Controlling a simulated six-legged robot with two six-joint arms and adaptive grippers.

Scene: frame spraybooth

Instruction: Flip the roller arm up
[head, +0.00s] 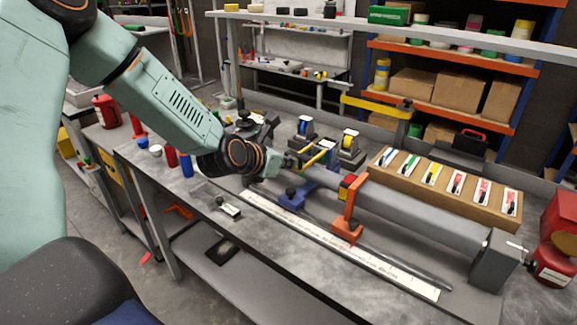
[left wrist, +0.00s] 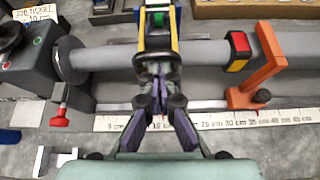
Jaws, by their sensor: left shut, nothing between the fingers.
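A yellow-edged arm (head: 318,156), which looks like the roller arm, extends up and to the right from beside the left gripper. In the left wrist view, a narrow frame (left wrist: 174,32) with yellow, blue and green parts lies across the grey tube (left wrist: 205,54), just beyond my fingers. My left gripper (head: 288,165) is shut and empty at the near end of this arm. It also shows in the left wrist view (left wrist: 158,82), over the tube. I cannot tell whether its fingertips touch the arm. My right gripper is not in view.
An orange bracket (head: 355,207) and a blue support (head: 292,198) stand along the tube. A white ruler (head: 340,243) lies in front. A wooden rack (head: 450,187) of coloured tags stands behind.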

